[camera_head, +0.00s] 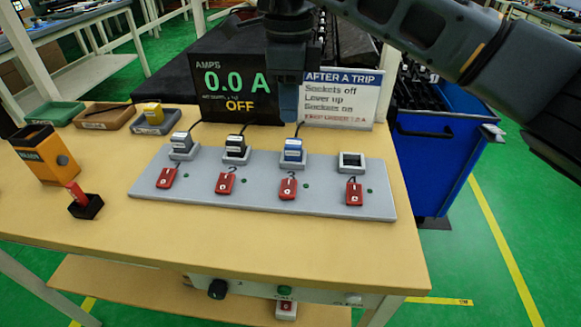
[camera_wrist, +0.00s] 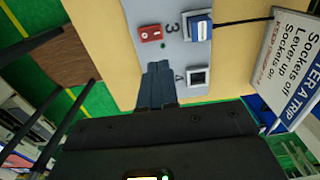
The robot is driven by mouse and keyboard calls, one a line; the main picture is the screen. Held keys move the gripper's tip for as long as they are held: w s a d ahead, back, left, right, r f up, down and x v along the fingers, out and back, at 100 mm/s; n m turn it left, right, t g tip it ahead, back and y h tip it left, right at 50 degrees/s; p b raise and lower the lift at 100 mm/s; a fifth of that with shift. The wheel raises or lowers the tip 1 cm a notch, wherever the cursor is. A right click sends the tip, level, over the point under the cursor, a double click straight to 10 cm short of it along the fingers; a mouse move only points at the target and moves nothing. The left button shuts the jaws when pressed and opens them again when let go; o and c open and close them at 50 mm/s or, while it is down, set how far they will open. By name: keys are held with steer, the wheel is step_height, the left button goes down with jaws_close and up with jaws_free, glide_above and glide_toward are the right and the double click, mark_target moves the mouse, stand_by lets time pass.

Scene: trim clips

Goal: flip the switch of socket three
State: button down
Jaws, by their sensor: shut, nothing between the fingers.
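The grey socket panel (camera_head: 330,205) lies on the table with a row of red switches. The red switch of socket three (camera_head: 288,188) is in front of the blue plug (camera_head: 293,150); it also shows in the wrist view (camera_wrist: 150,33), marked 3. A small green dot sits beside it. My gripper (camera_head: 288,118) is shut and empty, pointing down; in the head view it appears just behind the blue plug. In the wrist view its fingertips (camera_wrist: 158,66) are apart from switch three, over the socket four side. They hide switch four there; in the head view switch four (camera_head: 354,192) is visible.
Socket four (camera_head: 351,160) is empty. A display (camera_head: 236,90) reads 0.0 A and OFF. An AFTER A TRIP sign (camera_head: 340,97) stands behind the panel. An orange box (camera_head: 45,152) and a red lever on a black base (camera_head: 85,203) stand at left. Trays line the back left.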

mark_target(289, 180)
step_height(289, 180, down, 13)
steer(key=shift+r+p, duration=0.1)
steer(key=shift+p, duration=0.9)
steer(key=shift+f, duration=0.65)
steer(key=shift+f, duration=0.15)
steer(key=shift+s+r+p, duration=0.3)
steer(key=shift+s+p, duration=0.05)
steer(key=shift+p, duration=0.2)
steer(key=shift+s+a, duration=0.1)
steer(key=shift+s, duration=0.25)
steer(key=shift+r, duration=0.1)
step_height(289, 180, up, 14)
steer(key=w, duration=0.3)
steer(key=shift+f, duration=0.2)
